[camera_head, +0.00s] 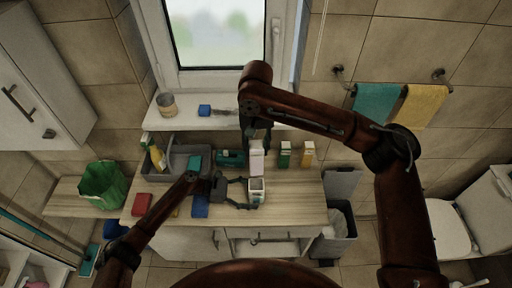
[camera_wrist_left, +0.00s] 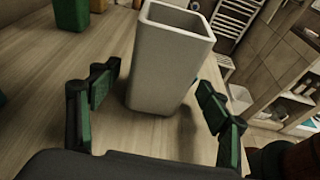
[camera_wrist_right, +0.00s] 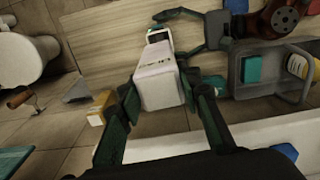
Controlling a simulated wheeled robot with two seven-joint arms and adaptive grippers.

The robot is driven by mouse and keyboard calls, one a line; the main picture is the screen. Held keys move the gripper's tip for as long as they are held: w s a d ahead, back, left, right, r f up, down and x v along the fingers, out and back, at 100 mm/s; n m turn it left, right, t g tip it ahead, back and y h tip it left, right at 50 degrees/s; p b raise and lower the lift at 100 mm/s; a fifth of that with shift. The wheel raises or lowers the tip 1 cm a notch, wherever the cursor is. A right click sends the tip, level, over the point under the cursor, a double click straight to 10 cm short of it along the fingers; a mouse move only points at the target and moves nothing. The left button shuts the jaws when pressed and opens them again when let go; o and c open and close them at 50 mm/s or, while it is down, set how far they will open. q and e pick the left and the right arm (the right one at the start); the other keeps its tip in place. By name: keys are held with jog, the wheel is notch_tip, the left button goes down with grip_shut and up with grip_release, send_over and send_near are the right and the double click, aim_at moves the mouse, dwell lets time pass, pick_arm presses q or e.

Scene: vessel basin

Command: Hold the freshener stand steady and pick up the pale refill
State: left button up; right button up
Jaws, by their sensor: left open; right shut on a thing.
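The freshener stand (camera_head: 257,197) is a pale, square, open-topped holder upright on the wooden counter. It stands large between the fingers in the left wrist view (camera_wrist_left: 165,62). My left gripper (camera_head: 244,192) is open, with one finger on either side of the stand; clear gaps show beside it. The pale refill (camera_head: 257,160) is a whitish box behind the stand. My right gripper (camera_head: 258,142) is shut on it from above, and the refill shows between its fingers in the right wrist view (camera_wrist_right: 158,82). Whether its base touches the counter is unclear.
A green box (camera_head: 284,156) and a yellow-and-white box (camera_head: 307,154) stand right of the refill. A teal object (camera_head: 231,159) is left of it. A grey basin (camera_head: 172,141), a red block (camera_head: 142,204) and a blue block (camera_head: 200,207) lie further left. The counter's right end is clear.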

pick_arm(q)
jog(key=shift+a, duration=0.1)
jog(key=v, duration=1.1)
jog(key=shift+a+r, duration=0.1)
jog(key=shift+a, duration=0.35)
